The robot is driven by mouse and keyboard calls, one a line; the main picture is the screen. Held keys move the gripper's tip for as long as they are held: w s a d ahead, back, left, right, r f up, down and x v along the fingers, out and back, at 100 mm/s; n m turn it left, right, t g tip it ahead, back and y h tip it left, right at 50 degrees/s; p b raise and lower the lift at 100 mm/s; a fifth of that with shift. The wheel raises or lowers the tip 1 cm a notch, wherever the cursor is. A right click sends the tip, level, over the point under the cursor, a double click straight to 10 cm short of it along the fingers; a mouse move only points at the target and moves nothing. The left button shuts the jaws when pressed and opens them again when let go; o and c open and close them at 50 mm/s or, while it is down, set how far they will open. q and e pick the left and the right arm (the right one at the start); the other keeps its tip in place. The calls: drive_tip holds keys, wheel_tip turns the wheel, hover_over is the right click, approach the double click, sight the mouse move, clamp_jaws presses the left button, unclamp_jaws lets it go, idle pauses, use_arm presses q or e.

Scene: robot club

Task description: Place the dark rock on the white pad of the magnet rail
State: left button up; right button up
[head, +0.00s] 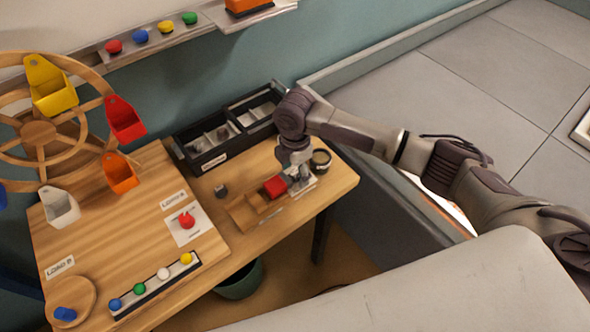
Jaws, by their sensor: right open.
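A small dark lump that looks like the dark rock (221,190) sits on the wooden table, left of the magnet rail and apart from it. The magnet rail (243,213) is a low wooden piece with a red block (275,187) at its right part. A white pad (308,184) shows at the rail's right end, partly hidden by my gripper. My right gripper (298,183) is open and points down over the pad, just right of the red block. Whether anything lies between its fingers is hidden. My left gripper is out of view.
A black divided tray (210,161) stands behind the rail. A dark round ring-like item (320,159) is right of my gripper. The wooden wheel (40,133) with coloured buckets stands left. A red piece (187,220) sits on a white card. Bare table lies around the lump.

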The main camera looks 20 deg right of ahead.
sight(295, 172)
wheel_tip(295, 172, up, 12)
drive_tip(key=shift+b, duration=0.35)
idle(0.5)
